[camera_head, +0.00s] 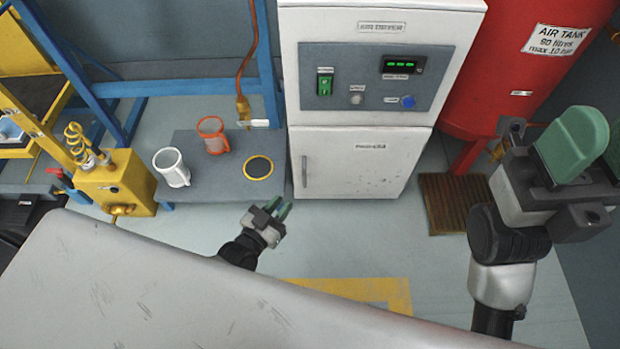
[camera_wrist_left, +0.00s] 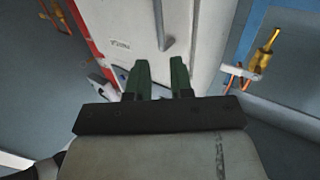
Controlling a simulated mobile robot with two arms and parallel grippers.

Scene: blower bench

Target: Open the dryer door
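The white air dryer (camera_head: 380,20) stands in the middle of the head view. Its lower door (camera_head: 360,165) looks shut and has a vertical handle (camera_head: 305,172) near its left edge. My left gripper (camera_head: 284,209) is low in front of the dryer, below and left of the handle. In the left wrist view its green fingers (camera_wrist_left: 160,80) are apart with nothing between them. The handle (camera_wrist_left: 161,25) shows beyond the fingertips, apart from them. My right gripper (camera_head: 575,145) is raised at the right, in front of the red tank; its finger gap is not clear.
A low grey bench (camera_head: 215,185) left of the dryer carries a white mug (camera_head: 172,168), an orange mug (camera_head: 212,135) and a yellow-rimmed disc (camera_head: 258,168). A red air tank (camera_head: 490,80) stands right of the dryer, by a wooden grate (camera_head: 455,205). Floor before the door is clear.

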